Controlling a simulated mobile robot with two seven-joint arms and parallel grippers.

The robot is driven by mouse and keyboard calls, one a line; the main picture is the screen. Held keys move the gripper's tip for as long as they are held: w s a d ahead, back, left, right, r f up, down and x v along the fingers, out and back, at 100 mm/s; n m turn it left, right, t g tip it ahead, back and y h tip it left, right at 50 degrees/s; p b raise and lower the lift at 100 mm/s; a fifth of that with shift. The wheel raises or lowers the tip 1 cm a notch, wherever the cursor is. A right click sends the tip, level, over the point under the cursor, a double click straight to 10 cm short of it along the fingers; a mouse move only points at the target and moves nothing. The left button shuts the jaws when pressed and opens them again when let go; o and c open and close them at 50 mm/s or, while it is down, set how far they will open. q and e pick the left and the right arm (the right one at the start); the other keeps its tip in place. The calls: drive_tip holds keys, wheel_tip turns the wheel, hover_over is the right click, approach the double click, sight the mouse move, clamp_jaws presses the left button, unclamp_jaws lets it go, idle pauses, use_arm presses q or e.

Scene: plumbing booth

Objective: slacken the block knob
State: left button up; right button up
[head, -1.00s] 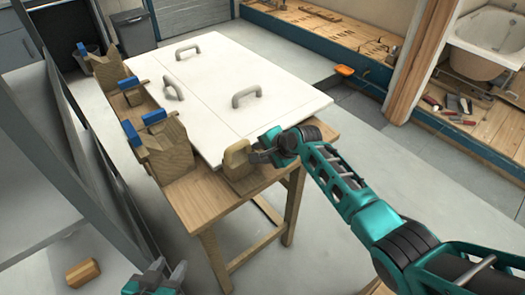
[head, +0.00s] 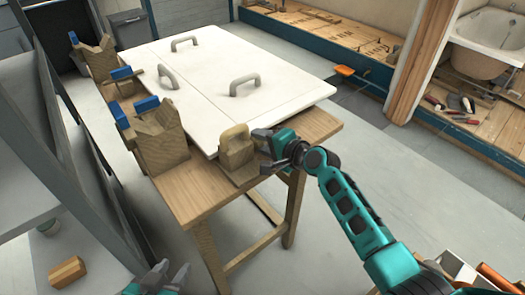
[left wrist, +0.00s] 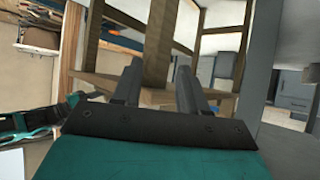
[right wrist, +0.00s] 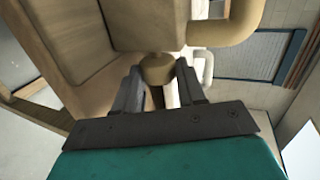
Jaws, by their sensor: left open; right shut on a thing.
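A wooden block (head: 236,153) with a rounded top stands on the near right part of the wooden bench (head: 187,196), beside the white panel (head: 215,72). My right gripper (head: 264,150) is at the block's right side. In the right wrist view, the round wooden knob (right wrist: 157,70) sits between the fingertips of my right gripper (right wrist: 158,78), which is shut on it. The head view hides the knob behind the fingers. My left gripper (head: 163,276) is open and empty, low at the bottom left, apart from the bench. Its fingers (left wrist: 156,80) also show in the left wrist view.
Wooden blocks with blue parts (head: 160,138) line the bench's left side. Grey handles (head: 244,84) stand on the panel. A grey shelf rack (head: 75,130) is at the left, with a small wooden block (head: 67,271).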

drive_tip(key=shift+d+f+t+y+b, duration=0.1)
drive_tip(key=shift+f+t+y+b, duration=0.4)
drive_tip(key=shift+b, duration=1.1)
use_arm(q)
drive_tip(key=shift+w+d+f+b, duration=0.2)
drive_tip(key=shift+d+f, duration=0.2)
drive_tip(key=shift+f, duration=0.25)
drive_tip(key=shift+w+d+f+b, duration=0.1)
drive_tip(key=shift+w+d+f, duration=0.1)
drive_tip(key=shift+d+f, duration=0.35)
use_arm(e)
drive_tip(key=shift+r+t, duration=0.3)
drive_tip(key=shift+r, duration=0.05)
use_arm(q)
drive_tip(key=shift+a, duration=0.2)
drive_tip(key=shift+f, duration=0.1)
use_arm(e)
drive_tip(key=o, duration=1.1)
drive_tip(key=shift+c, duration=0.2)
drive_tip(key=shift+s, duration=0.1)
use_arm(q)
drive_tip(key=shift+s+a+r+p, duration=0.3)
drive_tip(key=shift+r+p, duration=0.3)
drive_tip(key=shift+p, duration=0.55)
use_arm(e)
drive_tip(key=v, duration=1.2)
drive_tip(key=shift+s+d+r, duration=0.2)
drive_tip(key=shift+s+d, duration=0.05)
drive_tip(key=shift+s, duration=0.05)
